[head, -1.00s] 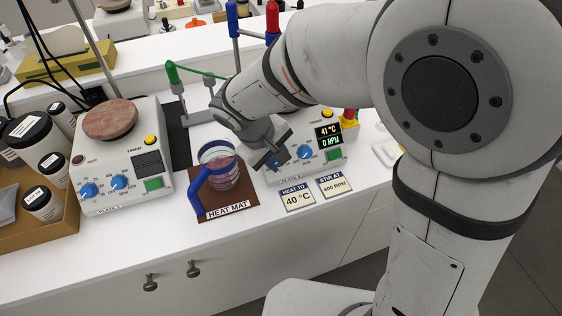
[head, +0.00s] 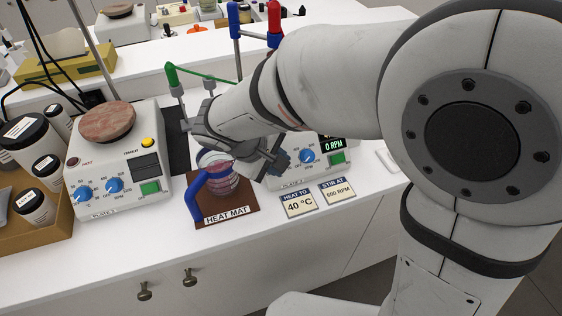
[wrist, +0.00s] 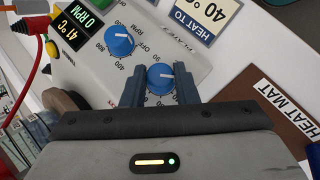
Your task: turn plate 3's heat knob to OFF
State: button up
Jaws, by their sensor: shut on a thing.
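The hot plate (head: 312,175) at my gripper has a white body; its plate number is hard to read. Its heat knob (wrist: 160,76) is blue and sits between my fingers in the wrist view. My gripper (head: 280,164) is shut on this knob, and it also shows in the wrist view (wrist: 161,88). The fingers hide part of the dial, and I cannot tell exactly which mark the knob points to. The blue RPM knob (wrist: 119,40) beside it is free. The display (wrist: 72,27) reads 41 °C and 0 RPM.
A heat mat (head: 240,212) with a glass vessel (head: 222,180) and a blue handle (head: 192,200) lies left of my gripper, close to my wrist. Cards (head: 298,205) lie in front of the plate. Another hot plate (head: 120,175) stands at left.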

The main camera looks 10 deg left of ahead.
jog(key=o, duration=1)
jog(key=shift+w, duration=0.1)
jog(key=shift+r, duration=0.1)
jog(key=v, duration=0.7)
jog(key=shift+s+r, duration=0.2)
jog(key=shift+r, duration=0.05)
jog(key=shift+a, duration=0.15)
jog(key=s+d+m+g+y, duration=0.1)
jog(key=d+m, duration=0.5)
jog(key=d, duration=0.8)
jog(key=s+d+f+m+g+y, duration=0.1)
jog(key=s+d+m+y, duration=0.2)
jog(key=d+m, duration=0.4)
jog(key=s+d, duration=0.1)
jog(key=d, duration=0.6)
jog(key=shift+f, duration=0.35)
